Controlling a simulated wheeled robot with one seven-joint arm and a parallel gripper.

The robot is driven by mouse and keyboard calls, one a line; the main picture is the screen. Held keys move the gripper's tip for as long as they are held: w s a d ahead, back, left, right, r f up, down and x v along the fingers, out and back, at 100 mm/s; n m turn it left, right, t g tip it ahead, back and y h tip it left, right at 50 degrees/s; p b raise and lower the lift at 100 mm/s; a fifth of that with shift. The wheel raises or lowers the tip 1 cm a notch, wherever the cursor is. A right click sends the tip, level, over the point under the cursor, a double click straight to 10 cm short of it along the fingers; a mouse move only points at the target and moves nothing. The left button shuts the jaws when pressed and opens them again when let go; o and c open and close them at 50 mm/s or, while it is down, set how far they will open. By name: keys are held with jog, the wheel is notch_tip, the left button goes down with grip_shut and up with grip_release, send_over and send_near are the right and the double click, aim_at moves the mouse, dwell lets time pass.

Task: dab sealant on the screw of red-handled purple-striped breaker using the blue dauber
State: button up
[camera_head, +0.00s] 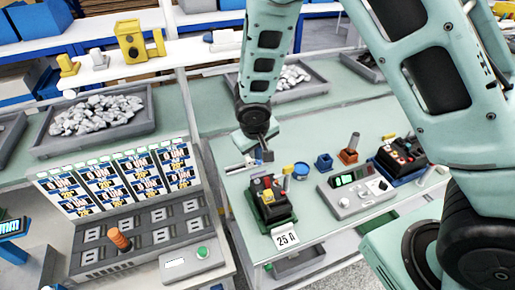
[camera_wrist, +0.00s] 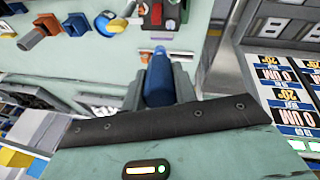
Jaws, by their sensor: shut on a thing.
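My gripper (camera_head: 258,150) is shut on the blue dauber (camera_wrist: 158,82), which sticks out beyond the fingers in the wrist view. In the head view, the gripper is above the back left of the near bench, and the dauber is mostly hidden by the fingers. A dark breaker with red and yellow parts (camera_head: 268,198) stands on a green base just in front of and below the gripper. Part of a unit with a red patch (camera_wrist: 172,13) shows beyond the dauber's tip in the wrist view. A gap separates them.
Another dark breaker unit (camera_head: 402,157) sits in a blue tray at right. A blue cup (camera_head: 323,161), an orange holder (camera_head: 348,156), a round blue-rimmed pot (camera_head: 301,170) and a grey meter box (camera_head: 355,192) stand between. A panel with an orange handle (camera_head: 119,239) is at left.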

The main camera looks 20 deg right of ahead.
jog(key=shift+f, duration=0.1)
dwell(0.5)
jog(key=shift+f+b, duration=0.4)
jog(key=shift+b, duration=0.35)
jog(key=shift+r, duration=0.1)
jog(key=shift+d, duration=0.15)
